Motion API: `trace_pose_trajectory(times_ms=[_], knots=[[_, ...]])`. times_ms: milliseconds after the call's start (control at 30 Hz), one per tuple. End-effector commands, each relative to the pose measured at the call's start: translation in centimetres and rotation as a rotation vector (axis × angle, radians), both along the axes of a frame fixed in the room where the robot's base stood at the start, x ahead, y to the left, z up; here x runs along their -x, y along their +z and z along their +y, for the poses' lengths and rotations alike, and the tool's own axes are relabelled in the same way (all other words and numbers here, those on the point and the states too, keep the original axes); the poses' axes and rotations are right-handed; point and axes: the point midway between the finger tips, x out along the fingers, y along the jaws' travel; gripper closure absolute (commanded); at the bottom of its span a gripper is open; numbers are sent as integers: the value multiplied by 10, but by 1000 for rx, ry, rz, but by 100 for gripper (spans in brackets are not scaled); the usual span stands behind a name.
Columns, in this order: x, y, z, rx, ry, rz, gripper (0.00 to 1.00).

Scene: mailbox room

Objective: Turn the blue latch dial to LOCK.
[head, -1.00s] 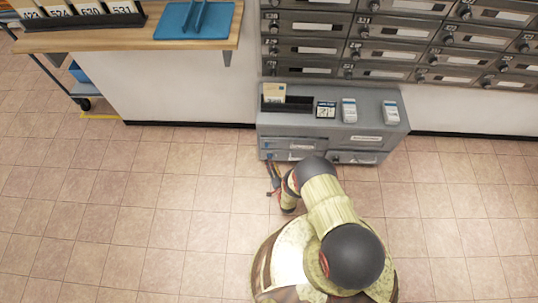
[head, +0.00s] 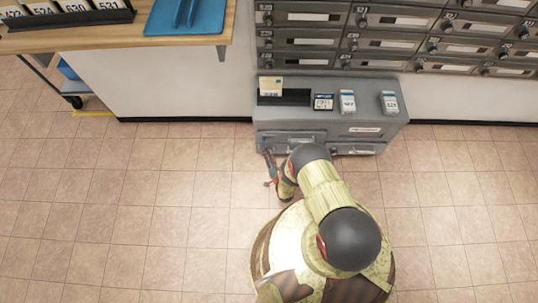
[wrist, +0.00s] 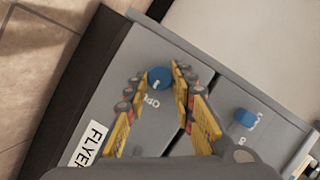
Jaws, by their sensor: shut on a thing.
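In the wrist view a blue dial (wrist: 158,77) with a small white mark sits on a grey door. My gripper (wrist: 157,75) has its yellow fingers on both sides of this dial and is shut on it. The letters "OPE" show beside the dial, the rest hidden by a finger; no LOCK word is readable. A second blue dial (wrist: 245,118) sits on the neighbouring door to the right. In the head view my gripper (head: 271,178) is low at the front left of the grey cabinet (head: 381,133); the dials are not clear there.
A white "FLYER" label (wrist: 88,144) is on the door with the gripped dial. On the cabinet top are a black tray (head: 284,98) and several small boxes (head: 347,102). A wooden counter (head: 165,30) is at upper left, mailboxes (head: 388,45) behind. Floor on both sides is clear.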

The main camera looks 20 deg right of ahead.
Motion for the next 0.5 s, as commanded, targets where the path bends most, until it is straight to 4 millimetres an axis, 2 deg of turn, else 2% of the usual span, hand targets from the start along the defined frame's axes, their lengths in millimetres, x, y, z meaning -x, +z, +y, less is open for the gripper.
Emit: trace_pose_trajectory(times_ms=[300,500], knots=[[0,0,0,0,-1,1,99],[0,0,0,8,-1,4,100]])
